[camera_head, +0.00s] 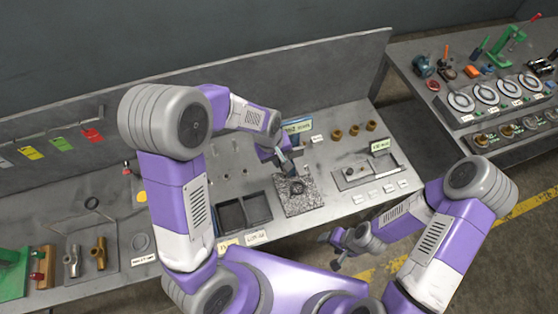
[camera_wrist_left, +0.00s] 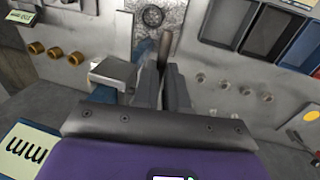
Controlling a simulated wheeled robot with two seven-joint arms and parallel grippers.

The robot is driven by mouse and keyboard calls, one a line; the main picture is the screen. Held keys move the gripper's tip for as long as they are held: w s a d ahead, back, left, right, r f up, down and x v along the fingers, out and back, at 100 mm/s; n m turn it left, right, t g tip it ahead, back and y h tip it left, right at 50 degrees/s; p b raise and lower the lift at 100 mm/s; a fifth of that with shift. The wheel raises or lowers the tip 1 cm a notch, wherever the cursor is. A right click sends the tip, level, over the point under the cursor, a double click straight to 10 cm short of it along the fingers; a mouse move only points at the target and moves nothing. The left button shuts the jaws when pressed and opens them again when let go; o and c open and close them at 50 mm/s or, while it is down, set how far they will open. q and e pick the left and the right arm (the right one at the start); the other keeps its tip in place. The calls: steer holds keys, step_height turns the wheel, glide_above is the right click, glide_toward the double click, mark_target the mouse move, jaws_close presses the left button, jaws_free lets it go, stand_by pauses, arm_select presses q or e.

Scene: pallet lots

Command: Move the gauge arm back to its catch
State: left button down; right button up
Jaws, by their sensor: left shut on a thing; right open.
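My left gripper (camera_head: 286,162) is above the far edge of a speckled grey stone plate (camera_head: 312,203) on the bench. In the left wrist view its two dark fingers (camera_wrist_left: 164,84) are shut on a dark upright bar, likely the gauge arm (camera_wrist_left: 166,47). A blue post with a grey metal top (camera_wrist_left: 113,72) stands just left of the fingers; I cannot make out the catch. A dark round part (camera_head: 297,188) lies on the stone plate and also shows in the wrist view (camera_wrist_left: 152,15). My right gripper (camera_head: 338,249) is open and empty in front of the bench.
Several brass parts (camera_head: 353,130) stand at the back right. A grey fixture plate (camera_head: 375,178) lies to the right. A back panel (camera_head: 330,66) bounds the bench. A second table (camera_head: 440,60) holds dials and tools.

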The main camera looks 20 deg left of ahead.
arm_select(q)
steer(key=shift+r, duration=0.65)
steer(key=shift+w, duration=0.15)
steer(key=c, duration=1.5)
jaws_free()
steer(key=shift+r, duration=0.1)
steer(key=o, duration=0.3)
steer(key=shift+o, duration=0.2)
step_height(320, 180, up, 7)
steer(key=s+a, duration=0.1)
steer(key=shift+a+r+p, duration=0.15)
steer(key=shift+p, duration=0.3)
